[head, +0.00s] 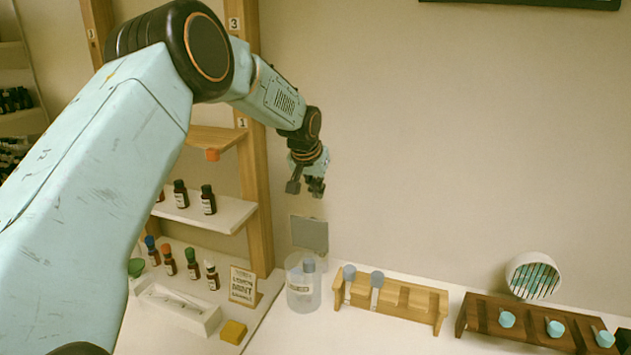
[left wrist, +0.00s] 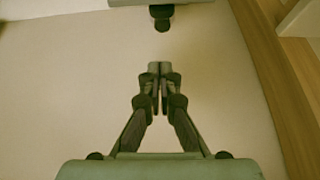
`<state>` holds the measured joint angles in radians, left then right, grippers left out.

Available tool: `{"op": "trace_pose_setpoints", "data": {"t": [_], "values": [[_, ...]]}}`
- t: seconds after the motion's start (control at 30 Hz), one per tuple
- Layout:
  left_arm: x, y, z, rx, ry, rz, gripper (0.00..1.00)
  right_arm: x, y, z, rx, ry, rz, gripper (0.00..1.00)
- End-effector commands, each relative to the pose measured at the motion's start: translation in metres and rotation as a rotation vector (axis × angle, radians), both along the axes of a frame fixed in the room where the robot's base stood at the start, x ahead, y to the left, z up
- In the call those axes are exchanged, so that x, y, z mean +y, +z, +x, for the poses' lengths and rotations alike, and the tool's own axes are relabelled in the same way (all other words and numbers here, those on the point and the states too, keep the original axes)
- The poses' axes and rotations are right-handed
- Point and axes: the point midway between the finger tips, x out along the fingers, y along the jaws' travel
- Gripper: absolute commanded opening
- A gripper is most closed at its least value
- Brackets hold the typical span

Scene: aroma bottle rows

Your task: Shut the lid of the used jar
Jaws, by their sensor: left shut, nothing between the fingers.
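The used jar (head: 293,296) is a clear, labelled jar on the white counter in the head view. Its grey square lid (head: 309,233) stands upright at the back, so the jar is open. A grey-topped item (head: 309,265) shows in the jar's mouth. My left gripper (head: 308,190) hangs above the lid in the head view, apart from it. In the left wrist view its fingers (left wrist: 159,68) are shut and empty. The jar cannot be made out in that view. My right gripper is not in view.
A wooden rack (head: 412,300) with two grey-topped droppers stands right of the jar; a dark rack (head: 530,334) with blue-topped ones is farther right. A lemon mint sign (head: 243,285) and a yellow block (head: 233,332) are left. Shelves with bottles and a wooden post (head: 256,180) border the left.

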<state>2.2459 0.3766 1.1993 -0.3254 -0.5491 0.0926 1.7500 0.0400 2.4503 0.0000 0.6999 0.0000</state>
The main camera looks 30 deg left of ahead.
Motion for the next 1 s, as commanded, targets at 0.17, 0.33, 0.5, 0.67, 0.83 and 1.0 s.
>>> {"op": "trace_pose_setpoints", "data": {"t": [0.17, 0.33, 0.5, 0.67, 0.83, 1.0], "values": [[0.003, -0.023, 0.012, 0.004, -0.001, 0.002, 0.00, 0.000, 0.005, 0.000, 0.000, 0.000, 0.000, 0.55], [0.005, -0.040, 0.022, 0.002, 0.000, 0.002, 0.00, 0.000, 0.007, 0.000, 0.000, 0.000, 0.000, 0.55], [0.005, -0.046, 0.022, 0.001, 0.000, 0.000, 0.00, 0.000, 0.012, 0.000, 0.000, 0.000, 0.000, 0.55], [0.003, -0.048, 0.012, 0.002, 0.000, 0.000, 0.00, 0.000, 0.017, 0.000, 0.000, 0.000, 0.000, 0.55], [0.001, -0.049, -0.001, 0.002, 0.001, 0.000, 0.00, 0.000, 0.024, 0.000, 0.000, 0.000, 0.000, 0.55], [-0.001, -0.051, -0.009, 0.001, 0.000, 0.001, 0.00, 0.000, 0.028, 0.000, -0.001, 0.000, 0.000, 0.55]]}}
